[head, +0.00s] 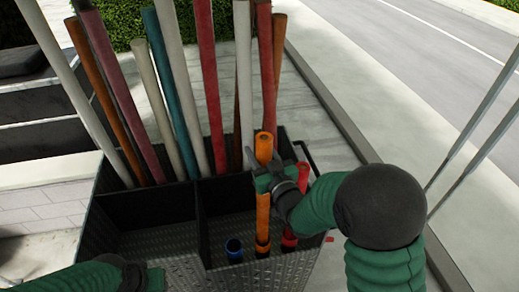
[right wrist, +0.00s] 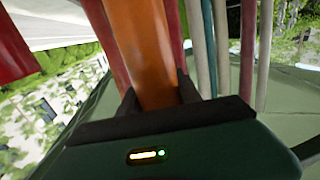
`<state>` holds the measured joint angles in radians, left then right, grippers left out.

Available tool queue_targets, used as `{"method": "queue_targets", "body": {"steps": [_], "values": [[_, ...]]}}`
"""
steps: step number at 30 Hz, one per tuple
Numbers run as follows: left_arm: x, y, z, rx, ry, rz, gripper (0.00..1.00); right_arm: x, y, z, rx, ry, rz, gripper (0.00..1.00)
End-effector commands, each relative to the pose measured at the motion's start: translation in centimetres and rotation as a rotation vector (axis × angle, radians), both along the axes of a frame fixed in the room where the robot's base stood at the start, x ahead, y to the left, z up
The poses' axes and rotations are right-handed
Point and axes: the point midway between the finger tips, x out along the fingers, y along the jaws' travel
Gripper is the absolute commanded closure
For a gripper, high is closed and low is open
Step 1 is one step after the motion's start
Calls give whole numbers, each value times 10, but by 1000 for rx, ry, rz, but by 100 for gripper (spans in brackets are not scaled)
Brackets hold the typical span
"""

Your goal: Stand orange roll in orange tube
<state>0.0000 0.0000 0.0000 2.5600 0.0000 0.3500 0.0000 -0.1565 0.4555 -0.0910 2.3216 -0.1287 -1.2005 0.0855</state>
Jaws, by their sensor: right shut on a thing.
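The orange roll (head: 263,212) stands nearly upright in the head view, over the right front part of a dark truck bin. My right gripper (head: 272,177) is shut on its upper part. In the right wrist view the orange roll (right wrist: 146,55) passes between the two dark fingers (right wrist: 158,95). The roll's lower end lines up with the orange tube (head: 262,247) at the bin's front; I cannot tell how deep it sits inside. Only part of my left arm shows at the lower left; its gripper is out of view.
A blue-rimmed tube (head: 234,246) stands left of the orange one. A red roll (head: 303,178) stands at the right, partly behind my gripper. Several long coloured rolls lean at the back of the bin (head: 150,245). The front left compartment looks empty.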

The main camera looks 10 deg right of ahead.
Motion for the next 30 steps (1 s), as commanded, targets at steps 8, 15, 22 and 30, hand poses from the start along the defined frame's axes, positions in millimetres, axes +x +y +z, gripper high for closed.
{"method": "queue_targets", "body": {"steps": [8, 15, 22, 30], "values": [[0, 0, -13, 0, 0, 0, 64, 0, 0, -19, 0, -1, 0, 100], [0, 0, -22, 0, 0, 0, 64, 0, 0, -32, 0, -2, 0, 100], [0, 0, -31, 0, 0, 0, 64, 0, 0, -46, 0, -1, 0, 100], [0, 0, -41, 0, 0, 0, 64, 0, 0, -62, 0, -1, 0, 100]]}}
